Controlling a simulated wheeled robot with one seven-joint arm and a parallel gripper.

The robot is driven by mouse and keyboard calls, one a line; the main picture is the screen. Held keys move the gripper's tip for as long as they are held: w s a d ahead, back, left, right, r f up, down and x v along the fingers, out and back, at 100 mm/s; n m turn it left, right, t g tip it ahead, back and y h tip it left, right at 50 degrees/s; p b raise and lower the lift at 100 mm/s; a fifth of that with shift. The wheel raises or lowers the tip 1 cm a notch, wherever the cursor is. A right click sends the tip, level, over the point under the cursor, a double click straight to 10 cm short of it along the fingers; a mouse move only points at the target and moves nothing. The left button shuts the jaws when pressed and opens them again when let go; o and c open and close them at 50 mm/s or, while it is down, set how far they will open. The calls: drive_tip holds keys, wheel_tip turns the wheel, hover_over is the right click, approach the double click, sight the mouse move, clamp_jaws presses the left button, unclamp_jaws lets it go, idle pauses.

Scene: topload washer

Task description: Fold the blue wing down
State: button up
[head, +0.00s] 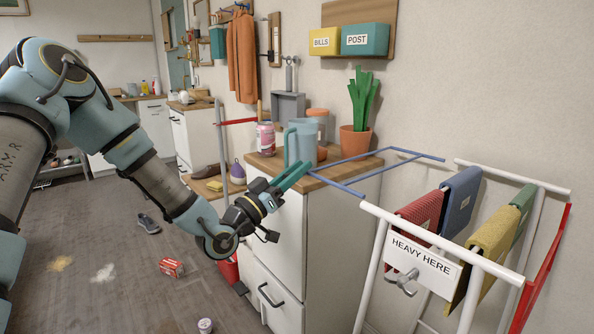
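The blue wing (418,155) is a thin blue bar frame on the white drying rack (506,177). It sticks out roughly level to the left of the rack, over the wooden top of the white cabinet. My gripper (308,165) is at the wing's left end, with its teal fingertips close to the outer corner. I cannot tell whether they touch the bar. The two fingers look close together, and the gap between them is unclear. No object shows between them.
Beside the wing on the cabinet (342,235) stand a blue-grey pitcher (301,143), a pink can (265,138) and a potted plant (357,140). Towels hang on the rack, which bears a "HEAVY HERE" sign (421,262). A red wing (541,270) slants down at right. A red box (171,267) lies on the floor.

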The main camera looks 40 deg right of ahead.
clamp_jaws()
idle(0.9)
